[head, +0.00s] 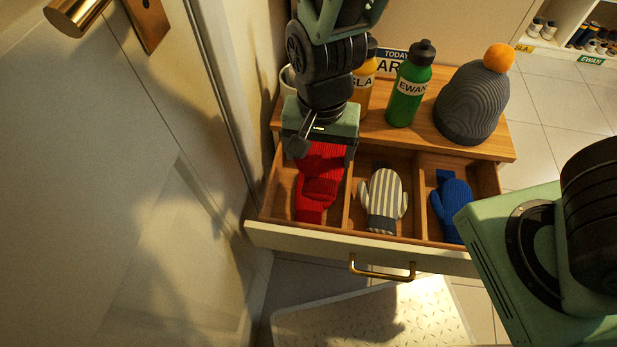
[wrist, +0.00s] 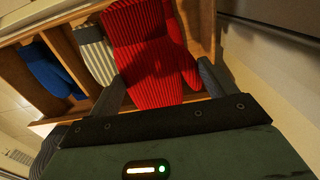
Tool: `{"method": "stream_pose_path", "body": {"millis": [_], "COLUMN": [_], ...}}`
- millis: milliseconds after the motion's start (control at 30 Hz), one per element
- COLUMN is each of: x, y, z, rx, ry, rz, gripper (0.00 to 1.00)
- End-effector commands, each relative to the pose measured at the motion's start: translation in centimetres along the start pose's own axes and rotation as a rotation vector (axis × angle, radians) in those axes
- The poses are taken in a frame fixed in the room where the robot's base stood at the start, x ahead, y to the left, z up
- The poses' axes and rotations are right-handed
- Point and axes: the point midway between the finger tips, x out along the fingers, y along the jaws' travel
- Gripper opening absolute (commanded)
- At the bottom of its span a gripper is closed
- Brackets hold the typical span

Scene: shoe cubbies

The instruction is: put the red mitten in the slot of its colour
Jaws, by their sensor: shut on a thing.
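The red mitten (head: 319,178) is at the left compartment of the open drawer (head: 335,238). My gripper (head: 321,150) is above that compartment and shut on the red mitten, which also shows between the fingers in the wrist view (wrist: 148,55). Red knit also shows lower in the compartment; I cannot tell whether it is a second mitten. A grey-and-cream striped mitten (head: 383,199) lies in the middle compartment and a blue mitten (head: 453,208) in the right one. Both also show in the wrist view, striped (wrist: 97,55) and blue (wrist: 50,70).
On the top behind the drawer stand a green bottle (head: 409,88), an orange bottle (head: 364,85) partly behind my arm, and a grey hat (head: 471,103) with an orange pompom. A door (head: 110,190) stands close on the left. A pale mat (head: 375,318) lies below.

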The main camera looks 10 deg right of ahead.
Motion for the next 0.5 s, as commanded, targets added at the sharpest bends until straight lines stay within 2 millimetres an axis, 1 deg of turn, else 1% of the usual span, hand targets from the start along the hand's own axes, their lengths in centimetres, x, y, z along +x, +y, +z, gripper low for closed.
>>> {"method": "stream_pose_path", "body": {"millis": [33,200,300,400,500], "x": [2.0,6.6,8.9,10.6,11.5], "y": [0.2,0.2,0.2,0.2,0.1], "z": [0.0,-0.1,-0.1,-0.1,-0.1], "rx": [0.003,0.003,0.002,0.002,0.0], "ry": [-0.002,-0.002,-0.002,-0.001,-0.001], "rz": [0.005,0.005,0.004,0.003,0.001], "gripper": [0.58,0.58,0.58,0.58,0.58]}}
